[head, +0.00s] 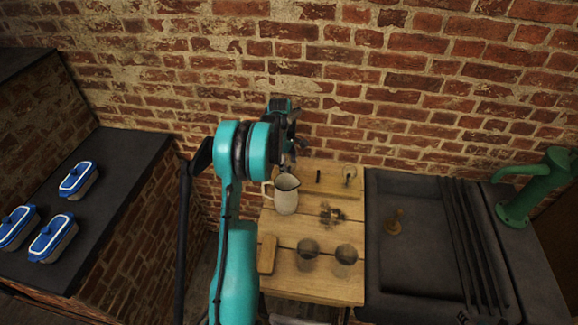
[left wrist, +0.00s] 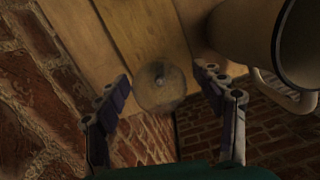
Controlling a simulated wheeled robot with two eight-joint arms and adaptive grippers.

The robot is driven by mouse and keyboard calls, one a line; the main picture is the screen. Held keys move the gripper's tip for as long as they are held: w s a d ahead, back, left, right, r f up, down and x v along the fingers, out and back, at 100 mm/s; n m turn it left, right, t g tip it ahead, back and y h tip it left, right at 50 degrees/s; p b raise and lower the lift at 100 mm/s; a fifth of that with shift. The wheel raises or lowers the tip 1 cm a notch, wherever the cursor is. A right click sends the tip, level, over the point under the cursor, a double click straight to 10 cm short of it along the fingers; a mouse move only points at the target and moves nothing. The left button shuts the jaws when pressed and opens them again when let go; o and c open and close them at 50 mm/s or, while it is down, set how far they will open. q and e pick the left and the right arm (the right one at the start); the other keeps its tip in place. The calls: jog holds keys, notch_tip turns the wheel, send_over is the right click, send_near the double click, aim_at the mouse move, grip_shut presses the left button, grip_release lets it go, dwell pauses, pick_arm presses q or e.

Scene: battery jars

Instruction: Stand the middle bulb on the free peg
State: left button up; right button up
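A wooden board (head: 345,190) lies at the back of the table. It carries a bulb (head: 349,174) at its right and a bare dark peg (head: 318,176) to the left of that. My left gripper (head: 288,158) is over the board's left end and hides what is there. In the left wrist view, a round clear glass shape (left wrist: 160,88), seemingly a bulb seen from above, shows between the fingers of my left gripper (left wrist: 168,90). The fingers are apart, with a gap on both sides of the glass. My right gripper is not in view.
A pale jug (head: 286,198) stands close in front of the left gripper. Two glass jars (head: 346,255), a dark cross-shaped thing (head: 331,214) and a wooden block (head: 267,254) are on the table. A brick wall (head: 350,100) rises behind. A dark sink (head: 420,265) adjoins right.

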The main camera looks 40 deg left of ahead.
pick_arm(q)
jog(key=shift+r, duration=0.1)
jog(key=r, duration=0.4)
jog(key=a+r, duration=0.1)
jog(key=r, duration=0.6)
jog(key=shift+s+a+r, duration=0.2)
jog(key=shift+s+r, duration=0.05)
jog(key=shift+r, duration=0.1)
jog(key=shift+d, duration=0.1)
jog(key=s+d+r+m+t+y+b, duration=0.1)
jog(key=s+d+r+m, duration=0.2)
jog(key=d, duration=0.4)
jog(key=s+d+r+m+t+b, duration=0.1)
jog(key=s+d+m, duration=0.1)
jog(key=d+m, duration=0.3)
jog(key=s+d+r+m+t+y+b, duration=0.1)
jog(key=s+d+r+m, duration=0.15)
jog(key=d, duration=0.55)
jog(key=s+d+f+m+t+b, duration=0.1)
jog(key=s+d+f+m+t, duration=0.1)
jog(key=s+d+f+m, duration=0.2)
jog(key=s+d+f+m+t+b, duration=0.1)
jog(key=s+d+f+m, duration=0.3)
jog(key=s+d+m, duration=0.3)
jog(key=s, duration=0.3)
jog(key=shift+d+t+h, duration=0.3)
jog(key=shift+d+t, duration=0.05)
jog(key=shift+t, duration=0.05)
